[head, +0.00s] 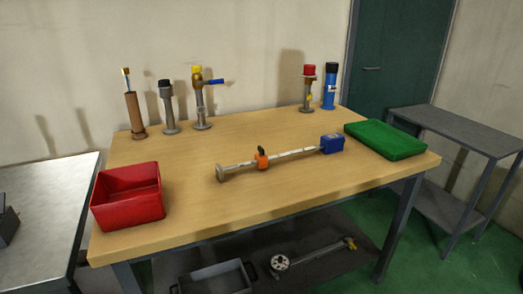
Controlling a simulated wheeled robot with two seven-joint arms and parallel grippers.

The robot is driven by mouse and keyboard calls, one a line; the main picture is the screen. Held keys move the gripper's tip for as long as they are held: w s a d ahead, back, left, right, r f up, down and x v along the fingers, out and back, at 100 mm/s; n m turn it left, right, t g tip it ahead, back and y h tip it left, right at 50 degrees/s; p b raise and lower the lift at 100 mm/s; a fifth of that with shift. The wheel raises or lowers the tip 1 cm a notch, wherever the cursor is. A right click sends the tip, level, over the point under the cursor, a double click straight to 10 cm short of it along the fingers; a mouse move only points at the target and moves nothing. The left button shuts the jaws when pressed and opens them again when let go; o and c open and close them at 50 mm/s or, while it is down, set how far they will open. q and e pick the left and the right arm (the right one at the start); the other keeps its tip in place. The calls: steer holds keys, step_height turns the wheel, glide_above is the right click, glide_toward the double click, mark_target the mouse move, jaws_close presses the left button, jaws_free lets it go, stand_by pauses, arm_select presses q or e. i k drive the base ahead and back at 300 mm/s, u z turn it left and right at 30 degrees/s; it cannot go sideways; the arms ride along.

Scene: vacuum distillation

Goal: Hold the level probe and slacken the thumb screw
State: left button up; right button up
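The level probe (295,155) lies across the middle of the wooden table. It is a thin pale rod with a blue box-shaped head (332,144) at its right end and a grey-brown disc (221,173) at its left end. An orange collar (262,161) sits around the rod left of its middle. A small black knob (261,150), which looks like the thumb screw, stands up from the collar. How tight it is cannot be seen. Neither of my grippers is in view, and nothing touches the probe.
A red bin (128,196) stands at the table's front left, a green tray (385,139) at the right. Several upright fittings line the back edge, including a blue one (329,88). The lower shelf holds a grey tray (215,279) and a flanged rod (312,257). Wood around the probe is clear.

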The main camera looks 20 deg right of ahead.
mark_target(262, 151)
steer(key=z, duration=2.5)
steer(key=i, duration=1.7)
steer(key=u, duration=2.25)
